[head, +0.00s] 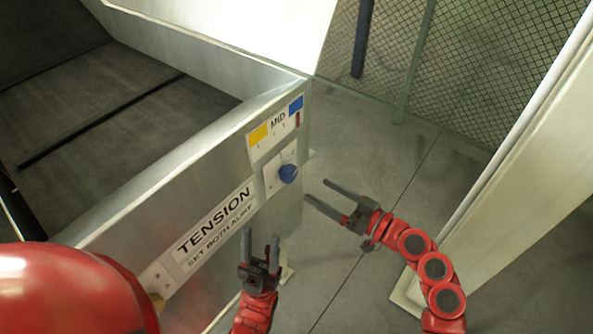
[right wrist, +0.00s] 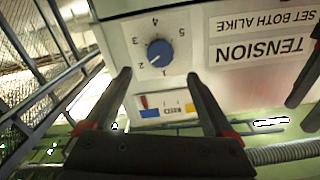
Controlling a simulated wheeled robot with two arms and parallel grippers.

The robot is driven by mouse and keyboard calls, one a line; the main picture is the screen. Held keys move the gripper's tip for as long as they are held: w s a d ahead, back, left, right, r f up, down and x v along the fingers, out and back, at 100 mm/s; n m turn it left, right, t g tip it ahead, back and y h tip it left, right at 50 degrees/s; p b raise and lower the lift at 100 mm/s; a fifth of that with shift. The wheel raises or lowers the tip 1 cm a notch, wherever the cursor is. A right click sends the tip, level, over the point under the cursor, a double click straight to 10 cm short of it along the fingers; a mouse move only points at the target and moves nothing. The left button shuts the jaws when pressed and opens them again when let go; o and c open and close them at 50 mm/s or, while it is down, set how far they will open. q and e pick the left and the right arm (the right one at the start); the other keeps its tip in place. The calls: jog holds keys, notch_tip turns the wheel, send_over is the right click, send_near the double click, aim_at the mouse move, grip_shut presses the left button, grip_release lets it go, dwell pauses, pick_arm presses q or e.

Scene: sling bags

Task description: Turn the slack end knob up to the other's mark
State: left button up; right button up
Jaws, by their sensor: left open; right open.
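A blue knob (head: 288,173) sits on a white plate at the right end of the metal panel. In the right wrist view the knob (right wrist: 160,53) is ringed by numbers 1 to 5, upside down; a pale mark on it seems to point near 2. My right gripper (head: 316,190) is open and empty, just right of the knob and apart from it. In the wrist view its fingers (right wrist: 159,76) stand either side of the knob's line. My left gripper (head: 261,235) is open and empty below the TENSION label.
The TENSION label (head: 216,221) says to set both alike. A pale post (head: 520,165) stands right; a mesh fence (head: 490,60) is behind. My red arm hides the panel's lower left.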

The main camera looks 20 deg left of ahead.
aim_at(293, 175)
jog(key=p+x, duration=0.2)
jog(key=x, duration=0.5)
jog(key=shift+w+a+r, duration=0.1)
jog(key=shift+a, duration=0.15)
jog(key=shift+w+a, duration=0.15)
jog(key=shift+a, duration=0.25)
